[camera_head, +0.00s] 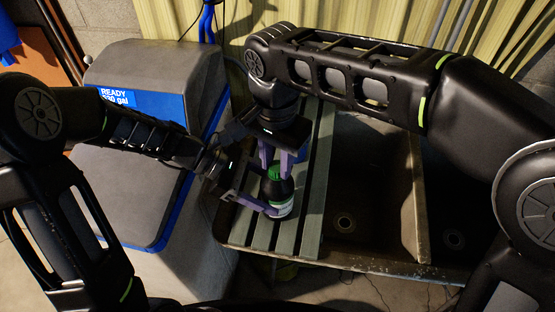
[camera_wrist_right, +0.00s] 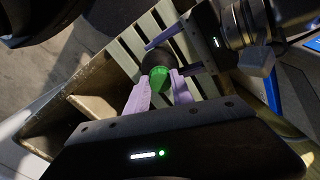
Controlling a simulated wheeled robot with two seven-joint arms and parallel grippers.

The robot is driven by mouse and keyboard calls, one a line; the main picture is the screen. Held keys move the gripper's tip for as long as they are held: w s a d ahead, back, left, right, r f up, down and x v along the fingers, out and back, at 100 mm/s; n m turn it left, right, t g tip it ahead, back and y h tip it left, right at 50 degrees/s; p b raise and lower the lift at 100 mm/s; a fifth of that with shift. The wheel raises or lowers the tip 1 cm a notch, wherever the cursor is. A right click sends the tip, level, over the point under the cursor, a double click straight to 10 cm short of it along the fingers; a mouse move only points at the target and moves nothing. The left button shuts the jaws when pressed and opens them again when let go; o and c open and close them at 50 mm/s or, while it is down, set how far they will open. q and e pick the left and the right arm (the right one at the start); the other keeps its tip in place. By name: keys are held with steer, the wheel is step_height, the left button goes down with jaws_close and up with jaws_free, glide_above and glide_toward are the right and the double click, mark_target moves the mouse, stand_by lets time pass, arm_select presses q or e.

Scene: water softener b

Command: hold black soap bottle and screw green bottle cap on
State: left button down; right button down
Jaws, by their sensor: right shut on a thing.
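The black soap bottle (camera_head: 281,190) stands on the slatted board beside the sink, with a pale label low on its side. It also shows in the right wrist view (camera_wrist_right: 154,57). The green bottle cap (camera_head: 274,172) is at the bottle's top; I cannot tell whether it is threaded on. My right gripper (camera_head: 283,168) points down from above and is shut on the cap, also seen between its purple fingers in the wrist view (camera_wrist_right: 158,78). My left gripper (camera_head: 266,197) reaches in from the left, its fingers on either side of the bottle's body, apparently shut on it.
The slatted board (camera_head: 314,190) lies over the left part of a brown double-basin sink (camera_head: 411,215). A grey water softener (camera_head: 150,140) with a blue display stands to the left. The basins look empty.

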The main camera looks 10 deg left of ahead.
steer(key=c, duration=1.5)
jaws_free()
steer(key=shift+m, duration=0.7)
steer(key=o, duration=0.5)
steer(key=shift+c, duration=0.2)
